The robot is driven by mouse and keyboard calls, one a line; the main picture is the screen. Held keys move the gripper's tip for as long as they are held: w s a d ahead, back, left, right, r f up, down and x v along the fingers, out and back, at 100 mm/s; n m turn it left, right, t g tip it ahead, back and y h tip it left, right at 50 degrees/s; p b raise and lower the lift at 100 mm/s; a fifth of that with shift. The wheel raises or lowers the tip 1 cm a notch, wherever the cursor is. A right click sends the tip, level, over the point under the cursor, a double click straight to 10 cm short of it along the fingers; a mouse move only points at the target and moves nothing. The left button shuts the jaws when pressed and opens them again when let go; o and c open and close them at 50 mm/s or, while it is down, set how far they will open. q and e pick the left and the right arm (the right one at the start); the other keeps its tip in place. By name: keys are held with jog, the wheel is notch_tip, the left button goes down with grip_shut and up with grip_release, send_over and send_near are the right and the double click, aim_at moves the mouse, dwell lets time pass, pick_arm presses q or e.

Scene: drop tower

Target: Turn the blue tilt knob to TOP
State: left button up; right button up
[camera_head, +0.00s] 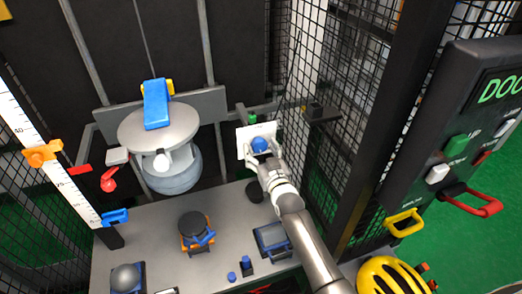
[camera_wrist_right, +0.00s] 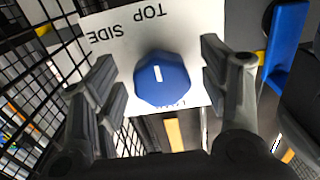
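The blue tilt knob (camera_head: 260,144) sits on a white label plate (camera_head: 243,148) at the middle of the head view. In the right wrist view the knob (camera_wrist_right: 162,80) is faceted and has a short white mark. The plate (camera_wrist_right: 205,20) reads TOP and SIDE upside down, above and upper left of the knob; a small label below is partly covered. The mark runs nearly up and down in that view; which end points is unclear. My right gripper (camera_wrist_right: 160,72) is open, its fingers on either side of the knob with visible gaps. My left gripper is not in view.
A wire mesh wall (camera_head: 345,110) stands close right of my right arm. A grey tower piece with a blue clip (camera_head: 157,103) hangs left of the plate. The grey bench (camera_head: 160,250) below carries several small devices. A yellow helmet (camera_head: 390,275) lies at the lower right.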

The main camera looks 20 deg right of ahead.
jog(key=s, duration=1.2)
jog(key=shift+d, duration=0.2)
jog(key=s+a+f+g, duration=0.1)
jog(key=s+f+g, duration=0.35)
jog(key=f, duration=0.75)
jog(key=s+f+n+g, duration=0.1)
jog(key=s+f+g, duration=0.1)
jog(key=s+f, duration=0.7)
jog(key=s+a+f+g, duration=0.1)
jog(key=s+f+g, duration=0.2)
jog(key=f, duration=1.1)
jog(key=s+d+f+g, duration=0.1)
jog(key=s+f, duration=0.4)
jog(key=s, duration=0.5)
jog(key=s+d+f+g, duration=0.2)
jog(key=s+f+g, duration=0.2)
jog(key=s, duration=0.7)
jog(key=s+d+f+n+g, duration=0.1)
jog(key=s+d+f+g, duration=0.1)
jog(key=s+f, duration=0.5)
jog(key=s, duration=0.3)
jog(key=shift+s+d+h, duration=0.15)
jog(key=shift+s+h, duration=0.15)
jog(key=shift+s, duration=0.1)
